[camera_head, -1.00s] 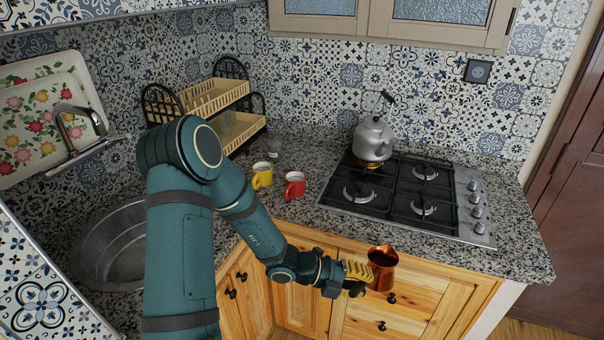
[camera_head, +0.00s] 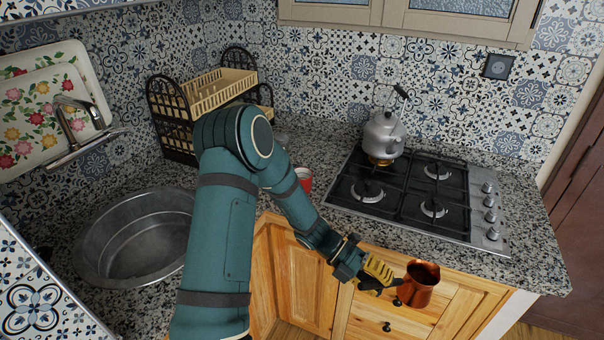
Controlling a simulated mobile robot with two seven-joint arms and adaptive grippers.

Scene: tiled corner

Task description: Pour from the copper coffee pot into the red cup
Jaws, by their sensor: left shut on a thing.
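The copper coffee pot (camera_head: 419,285) is upright in front of the counter, at the lower right of the head view. My left gripper (camera_head: 390,284) is shut on it at its left side, where the handle is mostly hidden by the fingers. The red cup (camera_head: 304,179) stands on the granite counter, left of the hob, partly hidden behind my left arm. The pot is to the right of the cup and nearer to me. My right gripper is not in view.
A gas hob (camera_head: 410,196) with a grey kettle (camera_head: 383,135) is on the counter (camera_head: 540,262). A sink (camera_head: 135,238) lies at the left. A dish rack (camera_head: 215,92) stands at the back. Wooden drawers (camera_head: 452,302) are below the counter edge.

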